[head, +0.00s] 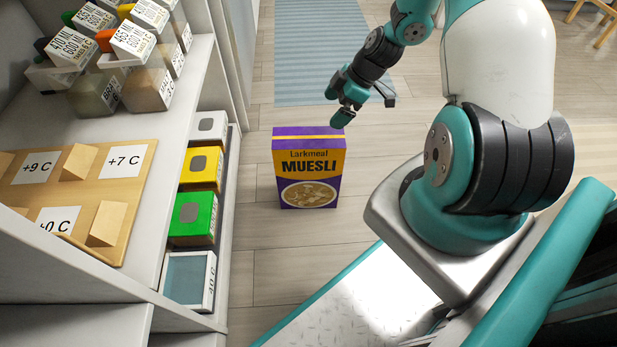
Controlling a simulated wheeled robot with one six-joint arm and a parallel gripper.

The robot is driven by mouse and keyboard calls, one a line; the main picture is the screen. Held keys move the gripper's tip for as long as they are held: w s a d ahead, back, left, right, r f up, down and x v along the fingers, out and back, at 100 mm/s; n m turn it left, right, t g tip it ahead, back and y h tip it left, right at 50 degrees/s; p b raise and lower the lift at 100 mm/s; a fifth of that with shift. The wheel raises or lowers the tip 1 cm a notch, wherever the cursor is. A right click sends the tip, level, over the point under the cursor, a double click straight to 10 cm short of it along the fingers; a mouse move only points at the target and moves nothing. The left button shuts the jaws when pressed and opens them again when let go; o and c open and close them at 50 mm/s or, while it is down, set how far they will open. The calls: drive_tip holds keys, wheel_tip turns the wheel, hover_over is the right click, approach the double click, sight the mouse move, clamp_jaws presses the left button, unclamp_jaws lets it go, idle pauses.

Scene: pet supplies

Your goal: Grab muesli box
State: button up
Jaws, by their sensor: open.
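The muesli box (308,170) stands upright on the wooden floor, near the middle of the head view. It is yellow and purple, with "Larkmeal MUESLI" and a bowl picture on its front. My gripper (340,106) is above and just right of the box's top, as seen in the head view. It is open and holds nothing. One teal fingertip overlaps the box's top right corner in the picture. I cannot tell whether it touches the box or is only in front of or above it.
A blue striped rug (320,50) lies behind. The floor around the muesli box is clear.

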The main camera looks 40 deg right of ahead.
sight(311, 137)
drive_tip(key=b+x, duration=0.3)
drive_tip(key=x, duration=0.5)
drive_tip(key=shift+a+f, duration=0.1)
drive_tip(key=shift+f, duration=0.2)
drive_tip(key=b+x, duration=0.3)
drive_tip(key=x, duration=0.2)
drive_tip(key=shift+f+b, duration=0.15)
drive_tip(key=shift+b, duration=0.2)
drive_tip(key=c, duration=1.4)
drive_tip(key=shift+r, duration=0.2)
